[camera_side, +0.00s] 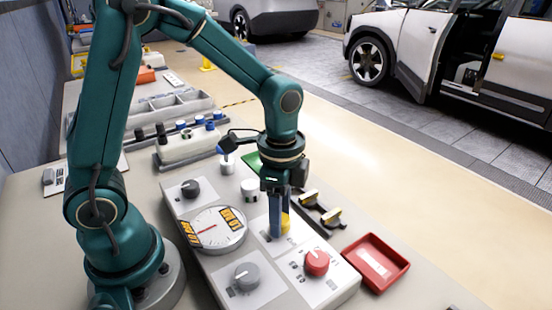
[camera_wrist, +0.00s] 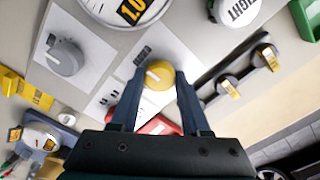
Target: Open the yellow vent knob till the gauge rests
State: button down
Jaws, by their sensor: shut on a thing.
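The yellow vent knob (camera_wrist: 158,76) sits on a white plate of the panel, between the two fingers of my gripper (camera_wrist: 160,100) in the wrist view. In the side view only a yellow sliver of the knob (camera_side: 286,222) shows beside my gripper (camera_side: 278,232), which points straight down over it. The fingers are shut on the knob. The gauge is cut off at the top of the wrist view (camera_wrist: 128,8).
A red knob (camera_side: 317,262), a grey knob (camera_side: 246,276) and a dark knob (camera_side: 190,188) stand around the gauge. A red tray (camera_side: 376,262) lies at the right. Open floor lies beyond the bench.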

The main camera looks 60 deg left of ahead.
jog(key=shift+n, duration=0.3)
jog(key=n, duration=0.3)
jog(key=shift+n, duration=0.3)
jog(key=n, duration=0.3)
jog(key=shift+n, duration=0.3)
jog(key=n, duration=0.4)
jog(key=shift+n, duration=2.2)
jog(key=shift+c, duration=1.9)
grip_release()
